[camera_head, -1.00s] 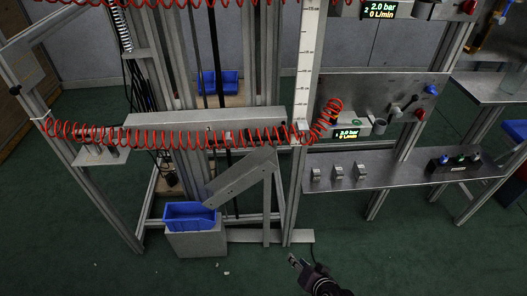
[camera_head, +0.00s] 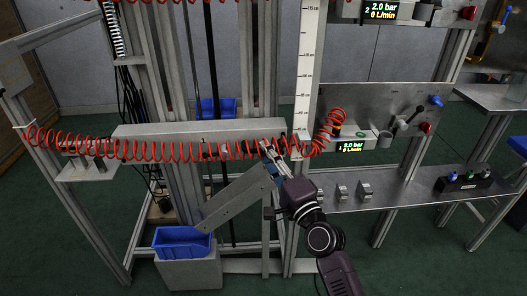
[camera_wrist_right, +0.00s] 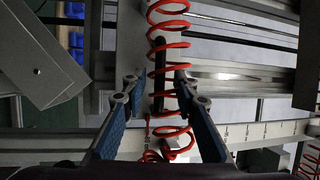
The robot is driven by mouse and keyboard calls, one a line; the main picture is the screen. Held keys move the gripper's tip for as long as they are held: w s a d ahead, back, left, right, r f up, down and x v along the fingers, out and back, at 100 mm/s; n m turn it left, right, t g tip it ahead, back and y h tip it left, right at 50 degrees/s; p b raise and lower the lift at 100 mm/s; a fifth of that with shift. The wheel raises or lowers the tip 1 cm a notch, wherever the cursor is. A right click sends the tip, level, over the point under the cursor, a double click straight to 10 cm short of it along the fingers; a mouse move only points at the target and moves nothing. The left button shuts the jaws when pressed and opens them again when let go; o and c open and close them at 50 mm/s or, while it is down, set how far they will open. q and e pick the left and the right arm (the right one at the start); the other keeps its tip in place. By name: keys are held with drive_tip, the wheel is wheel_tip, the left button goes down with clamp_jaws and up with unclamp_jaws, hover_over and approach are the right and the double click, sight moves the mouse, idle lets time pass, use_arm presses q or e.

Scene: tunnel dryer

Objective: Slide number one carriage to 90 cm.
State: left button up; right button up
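The lower grey horizontal beam (camera_head: 180,131), apparently the number one carriage, spans the frame beside the white vertical scale (camera_head: 306,75). A red coiled hose (camera_head: 130,149) runs along its front. My right gripper (camera_head: 272,152) is at the beam's right end, near the foot of the scale. In the right wrist view its blue-padded fingers (camera_wrist_right: 156,88) are open, one on each side of the red coil (camera_wrist_right: 168,60). A dark upright bar (camera_wrist_right: 160,75) shows behind the coil, between the fingers; whether they touch it I cannot tell. My left gripper is out of view.
A panel (camera_head: 385,108) with a lower display (camera_head: 352,147) marked 1 stands to the right, above a shelf (camera_head: 415,193) with small grey blocks. A slanted grey chute (camera_head: 235,198) leads to a blue bin (camera_head: 180,241) below. Green floor lies in front.

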drive_tip(key=shift+x, duration=1.1)
drive_tip(key=shift+f, duration=0.1)
clamp_jaws()
